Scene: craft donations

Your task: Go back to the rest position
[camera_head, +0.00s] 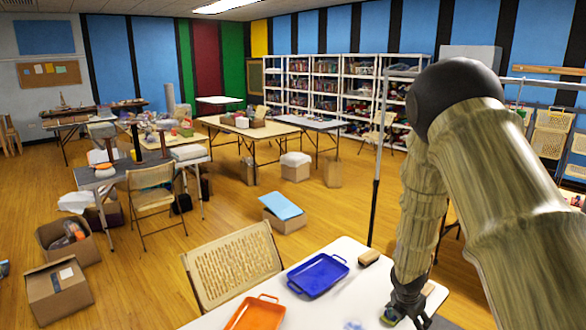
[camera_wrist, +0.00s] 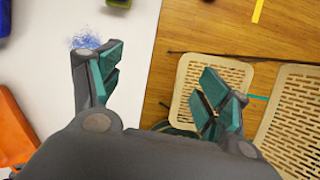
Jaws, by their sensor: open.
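My gripper (camera_wrist: 162,85) is open in the wrist view, with its two green-padded fingers spread apart and nothing between them. It hangs over the right edge of the white table (camera_wrist: 40,75), with the wooden floor and a woven chair (camera_wrist: 212,88) showing below it. In the head view my gripper (camera_head: 405,310) is at the lower right, low over the white table (camera_head: 345,305), partly blurred by its small size. My arm reaches down to it from the upper right.
A blue tray (camera_head: 318,274) and an orange tray (camera_head: 256,314) lie on the table, with a brown block (camera_head: 369,257) beside the blue one. A folding chair (camera_head: 233,264) stands behind the table. Cardboard boxes (camera_head: 58,289) sit on the floor at left.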

